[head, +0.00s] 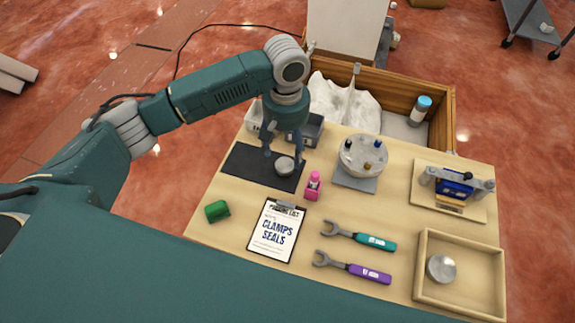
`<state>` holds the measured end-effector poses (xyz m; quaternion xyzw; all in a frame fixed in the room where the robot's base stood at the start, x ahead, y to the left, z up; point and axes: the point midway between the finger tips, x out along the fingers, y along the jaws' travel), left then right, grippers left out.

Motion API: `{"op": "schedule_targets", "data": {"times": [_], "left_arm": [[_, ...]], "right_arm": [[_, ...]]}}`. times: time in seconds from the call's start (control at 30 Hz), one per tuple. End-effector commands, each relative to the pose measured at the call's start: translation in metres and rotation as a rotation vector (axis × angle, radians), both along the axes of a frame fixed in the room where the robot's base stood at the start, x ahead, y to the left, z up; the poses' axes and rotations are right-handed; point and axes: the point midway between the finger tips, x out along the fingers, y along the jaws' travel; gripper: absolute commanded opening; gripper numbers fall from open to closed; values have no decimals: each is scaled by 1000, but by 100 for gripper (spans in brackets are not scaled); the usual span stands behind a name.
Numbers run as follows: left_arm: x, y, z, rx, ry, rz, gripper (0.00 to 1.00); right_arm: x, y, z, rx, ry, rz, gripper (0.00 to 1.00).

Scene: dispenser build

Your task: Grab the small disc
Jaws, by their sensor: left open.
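A small grey disc (285,167) lies on the black mat (243,168) near the mat's right end. My left gripper (284,156) comes down from above with its fingers apart, one to each side of the disc as seen here. Whether the fingers touch it cannot be told. A second round metal disc (441,268) lies in the wooden tray (422,262) at the front right. My right gripper is not in view.
A pink bottle (313,187) stands close to the mat's right edge. A round grey fixture with pegs (362,158) is further right. A clipboard (276,232), a green block (217,211), a teal wrench (360,236) and a purple wrench (352,268) lie in front. Grey bins (314,130) stand behind the gripper.

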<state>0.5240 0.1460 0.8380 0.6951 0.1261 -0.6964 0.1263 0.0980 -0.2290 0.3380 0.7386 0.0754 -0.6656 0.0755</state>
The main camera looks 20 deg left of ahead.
Motion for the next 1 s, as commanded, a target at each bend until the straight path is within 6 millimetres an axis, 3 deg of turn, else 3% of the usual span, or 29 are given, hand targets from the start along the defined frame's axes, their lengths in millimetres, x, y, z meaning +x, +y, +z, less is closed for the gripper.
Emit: {"op": "schedule_targets", "data": {"times": [0.17,0.5,0.77,0.87,1.0], "left_arm": [[-1,1,-13,2,1,0,64],[-5,4,-58,2,0,0,64],[-4,4,-62,1,-2,-1,64],[-4,4,-62,1,-2,-1,50],[-4,4,-62,1,-2,-1,22]], "right_arm": [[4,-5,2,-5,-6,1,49],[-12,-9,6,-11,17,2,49],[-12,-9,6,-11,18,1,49],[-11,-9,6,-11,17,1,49],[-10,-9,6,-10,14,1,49]]}}
